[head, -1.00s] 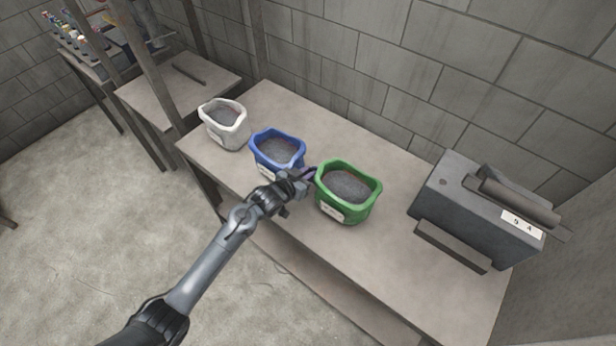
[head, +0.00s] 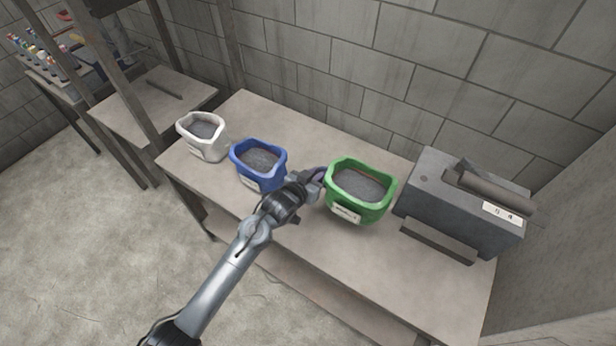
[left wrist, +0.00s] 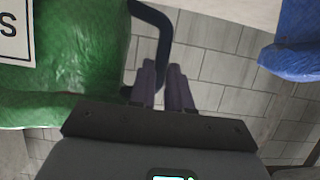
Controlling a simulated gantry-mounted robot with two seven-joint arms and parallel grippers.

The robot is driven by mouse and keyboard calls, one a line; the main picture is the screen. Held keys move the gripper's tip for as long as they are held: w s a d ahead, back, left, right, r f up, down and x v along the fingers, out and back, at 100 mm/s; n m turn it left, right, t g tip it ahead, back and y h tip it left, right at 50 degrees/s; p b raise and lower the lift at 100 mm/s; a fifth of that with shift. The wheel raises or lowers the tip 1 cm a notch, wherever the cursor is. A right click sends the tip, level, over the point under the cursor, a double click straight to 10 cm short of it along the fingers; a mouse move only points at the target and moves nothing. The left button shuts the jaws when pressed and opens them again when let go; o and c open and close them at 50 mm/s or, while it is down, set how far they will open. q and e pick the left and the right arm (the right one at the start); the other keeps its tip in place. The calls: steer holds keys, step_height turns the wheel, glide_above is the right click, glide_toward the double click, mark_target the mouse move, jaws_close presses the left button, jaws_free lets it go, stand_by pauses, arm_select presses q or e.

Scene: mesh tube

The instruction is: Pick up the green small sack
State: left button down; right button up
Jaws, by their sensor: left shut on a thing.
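The green small sack (head: 372,210) is open-topped, filled with grey grain, and has a white label on its front. It is right of the blue sack in the head view and seems raised off the table. My left gripper (head: 316,177) is at its left side, with the purple-grey fingers shut on it, seemingly at its dark handle. In the left wrist view the green sack (left wrist: 85,65) fills the upper left. The dark handle loop (left wrist: 165,30) runs beside the fingers (left wrist: 165,85). The exact contact is partly hidden. My right gripper is not in view.
A blue sack (head: 258,177) and a white sack (head: 207,150) stand on the table (head: 330,262) to the left. A dark grey machine (head: 460,210) stands close on the right. A block wall is behind. The table front is clear.

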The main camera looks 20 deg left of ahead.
mark_target(331, 172)
arm_select(q)
steer(key=shift+w+d+r, duration=0.1)
steer(key=shift+d+r, duration=0.55)
steer(key=shift+d, duration=0.25)
steer(key=shift+w+d+r, duration=0.1)
steer(key=shift+d+r, duration=0.5)
steer(key=shift+d, duration=0.3)
steer(key=shift+d+r, duration=0.15)
steer(key=shift+d, duration=0.05)
